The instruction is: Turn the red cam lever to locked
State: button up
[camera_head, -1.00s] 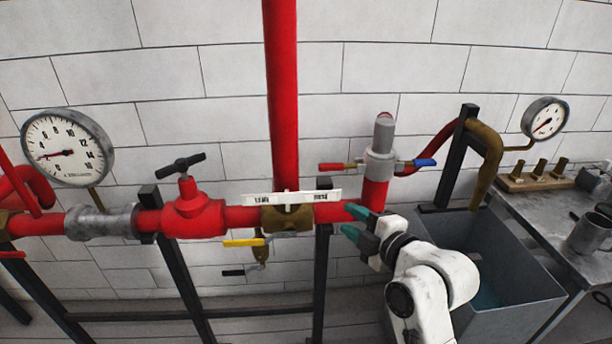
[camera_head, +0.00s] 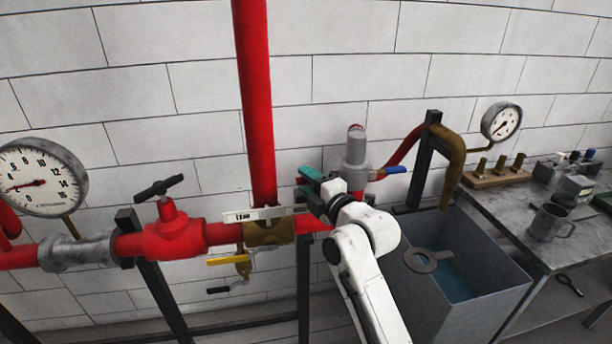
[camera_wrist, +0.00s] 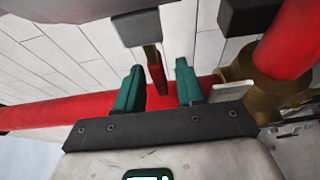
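The grey cam coupling (camera_head: 355,148) stands upright at the end of the red pipe, with a blue lever (camera_head: 396,170) on its right side. My gripper (camera_head: 307,181) is at the coupling's left, where it hides the red cam lever in the head view. In the wrist view, the red cam lever (camera_wrist: 156,70), with a brass-coloured side, hangs between the two teal fingers of my gripper (camera_wrist: 160,84). The fingers are open, with gaps showing on both sides of the lever. Whether its end reaches deep between the fingertips is hard to tell.
A black post (camera_head: 418,165) stands right of the coupling.

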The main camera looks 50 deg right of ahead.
jog(key=shift+w+d, duration=0.1)
jog(key=shift+w, duration=0.35)
grip_shut()
dwell(0.4)
